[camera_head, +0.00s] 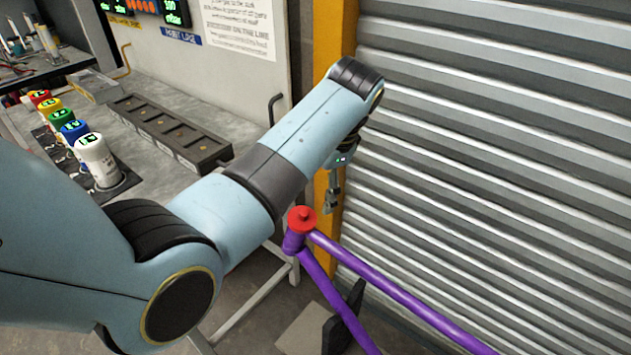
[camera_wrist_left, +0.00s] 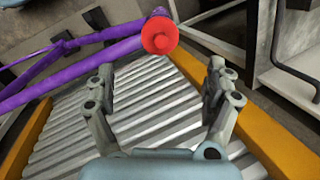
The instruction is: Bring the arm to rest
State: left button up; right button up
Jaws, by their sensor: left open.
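My left arm reaches across the head view from the left, and its gripper (camera_head: 333,192) hangs down near the yellow post, in front of the shutter. In the left wrist view my left gripper (camera_wrist_left: 162,85) is open with nothing between its fingers. A purple frame (camera_head: 390,284) with a red cap (camera_head: 302,219) on its end stands below and to the right of the arm. In the left wrist view the red cap (camera_wrist_left: 160,36) shows beyond the fingertips, apart from them. My right gripper is in neither view.
A grey bench (camera_head: 160,180) at left holds a dark slotted tray (camera_head: 170,134) and a row of colour-capped canisters, including a white one (camera_head: 96,158). A yellow post (camera_head: 325,225) and a corrugated shutter (camera_head: 500,150) stand behind the gripper. A bent dark hook (camera_head: 273,108) juts from the wall.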

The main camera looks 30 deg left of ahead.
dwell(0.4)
pick_arm(q)
jog(key=s+a+f+n+h+b, duration=0.1)
jog(key=s+f+b, duration=0.7)
jog(key=s+f, duration=1.6)
jog(key=s+a+f+n+g+h+b, duration=0.1)
jog(key=s+f+b, duration=0.8)
jog(key=s+f, duration=1.6)
notch_tip(320, 180, down, 5)
jog(key=shift+a+f+n, duration=0.1)
jog(key=shift+a+n, duration=0.55)
jog(key=shift+n, duration=0.25)
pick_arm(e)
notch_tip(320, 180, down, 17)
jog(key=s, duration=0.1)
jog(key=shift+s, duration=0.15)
pick_arm(q)
jog(key=shift+w+d+n+t+h, duration=0.15)
jog(key=shift+w+n+t, duration=0.25)
jog(key=shift+w, duration=0.3)
jog(key=shift+w+d+n+t+h, duration=0.15)
jog(key=shift+w+n+t, duration=0.15)
jog(key=shift+w+t, duration=0.3)
jog(key=shift+c, duration=0.2)
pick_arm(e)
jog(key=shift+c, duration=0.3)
